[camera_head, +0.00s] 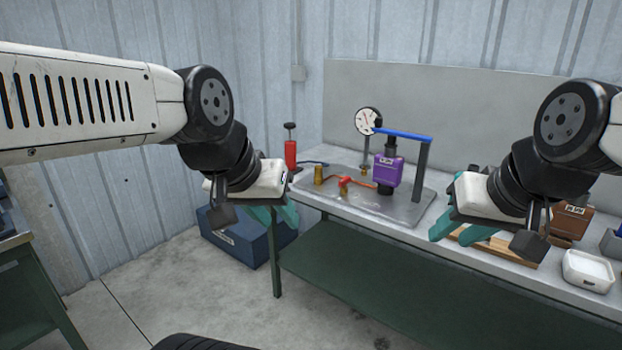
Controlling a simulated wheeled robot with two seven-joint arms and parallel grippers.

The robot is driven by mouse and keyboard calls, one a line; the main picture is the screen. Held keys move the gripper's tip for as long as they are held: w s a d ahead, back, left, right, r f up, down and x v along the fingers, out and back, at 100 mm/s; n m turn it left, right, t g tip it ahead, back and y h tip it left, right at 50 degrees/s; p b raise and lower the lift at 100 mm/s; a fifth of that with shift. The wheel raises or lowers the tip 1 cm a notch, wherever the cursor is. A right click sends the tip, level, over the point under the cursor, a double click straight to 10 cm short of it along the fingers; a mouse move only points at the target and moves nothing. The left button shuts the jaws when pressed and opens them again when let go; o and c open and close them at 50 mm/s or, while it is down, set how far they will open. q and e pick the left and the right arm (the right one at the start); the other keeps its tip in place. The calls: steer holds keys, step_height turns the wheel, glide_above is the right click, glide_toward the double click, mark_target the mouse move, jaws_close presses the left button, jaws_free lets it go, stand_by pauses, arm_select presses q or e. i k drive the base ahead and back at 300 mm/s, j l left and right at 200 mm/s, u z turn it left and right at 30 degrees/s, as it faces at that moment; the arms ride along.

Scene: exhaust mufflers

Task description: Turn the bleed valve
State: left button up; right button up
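A small valve with a red handle (345,183), which I take for the bleed valve, stands on a grey metal plate (385,211) on the bench. A reddish pipe runs from it to the right. A brass cylinder (318,175) stands just left of it. A round white gauge (368,121) stands behind, with a purple block (388,170) to the right. My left gripper (277,222) has its teal fingers apart and empty, left of the plate and clear of the valve. My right gripper (461,236) is also open and empty, right of the plate, apart from the valve.
A red pump-like cylinder (290,152) stands at the bench's back left. A blue handle bar (403,134) rises over the purple block. A white dish (588,270) and a brown box (569,222) lie at the right. A blue box (232,245) sits on the floor.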

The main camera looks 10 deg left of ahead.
mark_target(342, 183)
steer(key=u, duration=0.1)
steer(key=i+l+u, duration=0.1)
steer(key=i, duration=0.4)
steer(key=i+l+u, duration=0.1)
steer(key=i+l, duration=0.25)
steer(key=i, duration=0.2)
